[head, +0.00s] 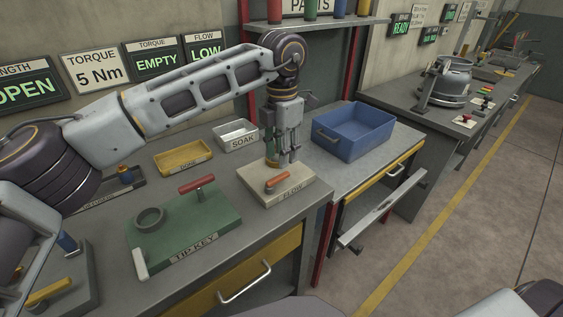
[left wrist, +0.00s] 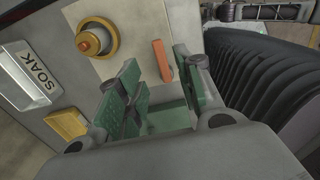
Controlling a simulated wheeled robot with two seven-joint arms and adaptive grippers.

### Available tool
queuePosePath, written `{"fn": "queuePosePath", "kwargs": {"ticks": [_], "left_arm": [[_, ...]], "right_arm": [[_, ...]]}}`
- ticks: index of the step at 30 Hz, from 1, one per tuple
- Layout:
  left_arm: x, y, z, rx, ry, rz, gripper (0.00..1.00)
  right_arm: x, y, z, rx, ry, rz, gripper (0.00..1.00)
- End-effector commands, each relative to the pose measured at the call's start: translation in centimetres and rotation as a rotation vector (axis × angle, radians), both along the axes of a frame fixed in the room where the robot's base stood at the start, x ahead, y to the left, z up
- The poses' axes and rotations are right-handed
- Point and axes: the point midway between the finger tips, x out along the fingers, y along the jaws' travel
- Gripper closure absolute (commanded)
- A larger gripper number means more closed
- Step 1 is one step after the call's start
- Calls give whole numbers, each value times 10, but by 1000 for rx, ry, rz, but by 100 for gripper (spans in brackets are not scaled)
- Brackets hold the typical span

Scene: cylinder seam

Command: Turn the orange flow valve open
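The orange valve handle (head: 277,181) lies on a beige plate (head: 295,194) labelled FLOW. My left gripper (head: 289,157) points down just above the plate, behind the handle in the head view. In the left wrist view its green-padded fingers (left wrist: 160,85) are apart, with nothing held between them. The orange handle (left wrist: 162,60) shows near the gap between the fingertips; I cannot tell whether they touch it. A round brass fitting with an orange-brown centre (left wrist: 92,42) stands on the same plate. The FLOW sign (head: 206,50) on the wall reads LOW. My right gripper is out of view.
A green TIP KEY board (head: 205,222) with a red handle lies to the left. A yellow tray (head: 183,157) and a SOAK tray (head: 236,134) sit behind. A blue bin (head: 353,130) stands right of the plate. An open drawer (head: 378,212) juts out below it.

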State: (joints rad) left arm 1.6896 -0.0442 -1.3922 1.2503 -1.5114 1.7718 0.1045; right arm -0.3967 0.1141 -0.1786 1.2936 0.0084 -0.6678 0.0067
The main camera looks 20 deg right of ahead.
Motion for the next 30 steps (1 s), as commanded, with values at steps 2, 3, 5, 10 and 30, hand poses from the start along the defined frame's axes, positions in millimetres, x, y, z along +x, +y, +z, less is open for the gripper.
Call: {"fn": "queuePosePath", "kwargs": {"ticks": [2,3,5,10,30], "left_arm": [[0,0,13,-1,-3,0,64],[1,0,19,-1,-3,1,64],[0,0,27,-1,-1,0,64],[1,0,46,-2,-2,1,64],[0,0,57,-1,0,0,64]], "right_arm": [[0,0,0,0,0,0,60],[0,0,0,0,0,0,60],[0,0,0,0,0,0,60],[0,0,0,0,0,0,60],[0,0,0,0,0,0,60]]}}
